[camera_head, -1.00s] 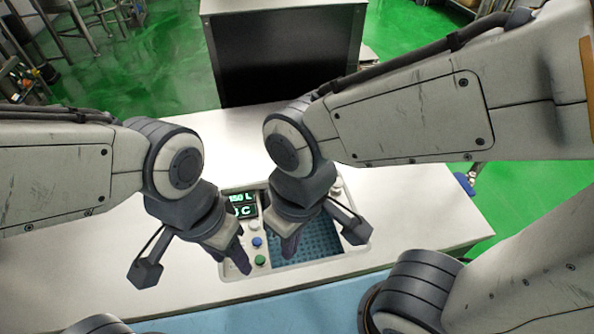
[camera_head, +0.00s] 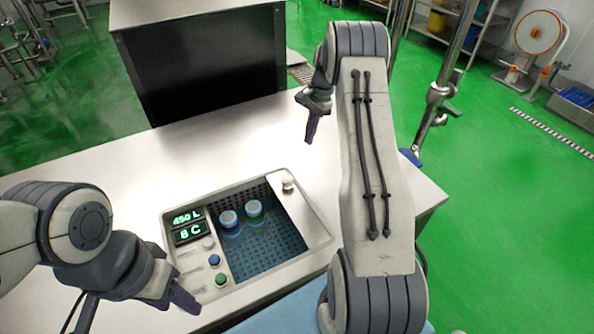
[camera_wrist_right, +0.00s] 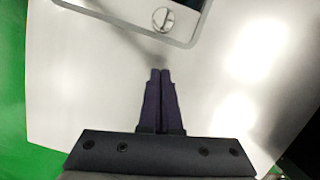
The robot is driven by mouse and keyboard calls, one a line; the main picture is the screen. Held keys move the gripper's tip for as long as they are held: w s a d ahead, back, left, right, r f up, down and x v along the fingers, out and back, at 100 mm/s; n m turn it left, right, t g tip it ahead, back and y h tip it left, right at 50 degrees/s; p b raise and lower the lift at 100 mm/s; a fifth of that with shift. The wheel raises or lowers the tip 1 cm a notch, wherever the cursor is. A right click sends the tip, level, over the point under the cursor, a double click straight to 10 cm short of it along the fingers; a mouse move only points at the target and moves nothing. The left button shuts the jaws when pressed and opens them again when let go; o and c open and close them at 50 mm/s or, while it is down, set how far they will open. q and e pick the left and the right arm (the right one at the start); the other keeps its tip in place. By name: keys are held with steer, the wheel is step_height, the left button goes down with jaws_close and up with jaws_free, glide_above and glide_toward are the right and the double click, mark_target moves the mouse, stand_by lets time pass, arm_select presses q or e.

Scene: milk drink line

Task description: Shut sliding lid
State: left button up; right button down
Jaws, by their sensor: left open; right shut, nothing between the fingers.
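The sliding lid (camera_head: 306,216) is a pale panel with a round metal knob (camera_head: 288,182). It lies at the right end of the tabletop unit, leaving most of the dark perforated well (camera_head: 262,245) uncovered. Two blue-topped containers, a left one (camera_head: 229,219) and a right one (camera_head: 254,208), stand in the well. My right gripper (camera_head: 309,141) is shut and empty, above the table beyond the unit. In the right wrist view its closed fingers (camera_wrist_right: 160,71) point toward the knob (camera_wrist_right: 163,19), apart from it. My left gripper (camera_head: 192,304) is open by the unit's front left corner.
The unit's left panel carries a lit display (camera_head: 188,225) reading 450 L and 8 C, a blue button (camera_head: 214,261) and a green button (camera_head: 221,279). The white table (camera_head: 140,170) is clear behind the unit. A dark cabinet (camera_head: 210,65) stands beyond it.

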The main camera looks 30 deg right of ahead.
steer(key=shift+m, duration=0.3)
steer(key=x, duration=0.3)
steer(key=d+x, duration=0.1)
steer(key=x, duration=0.7)
steer(key=shift+s+d+f+p, duration=0.15)
steer(key=shift+d+p, duration=0.1)
steer(key=shift+p, duration=0.15)
steer(key=a, duration=0.2)
steer(key=shift+s+a+r+p, duration=0.15)
steer(key=shift+a+r+p, duration=0.15)
steer(key=shift+s+a+f, duration=0.1)
steer(key=shift+a, duration=0.4)
